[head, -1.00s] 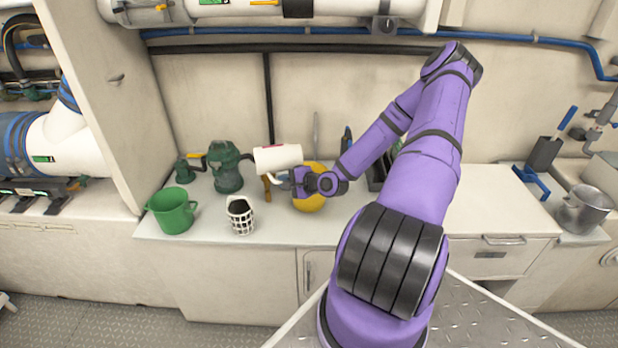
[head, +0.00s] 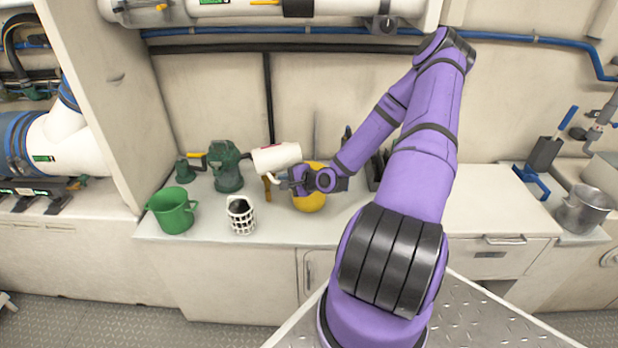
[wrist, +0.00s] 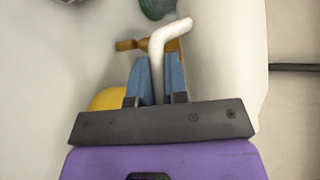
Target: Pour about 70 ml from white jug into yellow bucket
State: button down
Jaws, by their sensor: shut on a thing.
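The white jug (head: 276,157) is held above the counter and lies tilted nearly on its side. My gripper (head: 286,184) is shut on the jug's handle; in the wrist view the blue fingers (wrist: 155,85) close around the white handle (wrist: 160,55), with the jug body (wrist: 225,60) at the right. The yellow bucket (head: 311,201) stands on the counter below and right of the jug, partly hidden behind my gripper; its edge also shows in the wrist view (wrist: 104,99). The bucket's inside and any liquid are hidden.
A green mug (head: 173,214), a white lattice cup (head: 241,217) and a green pump-like can (head: 226,170) stand left on the counter. A wooden-handled tool (head: 267,187) is near the jug. A metal pot (head: 586,210) stands far right.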

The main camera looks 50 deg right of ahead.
jog(key=shift+w+a+r+n+g+h, duration=0.15)
jog(key=shift+a+r+n+g+h, duration=0.1)
jog(key=shift+n+g+h, duration=0.35)
jog(key=shift+w+r, duration=0.1)
jog(key=shift+r, duration=0.05)
jog(key=shift+d+r+n+g+h, duration=0.2)
jog(key=shift+r+n+g+h, duration=0.15)
jog(key=shift+r+g, duration=0.35)
jog(key=shift+r, duration=0.1)
dwell(1.3)
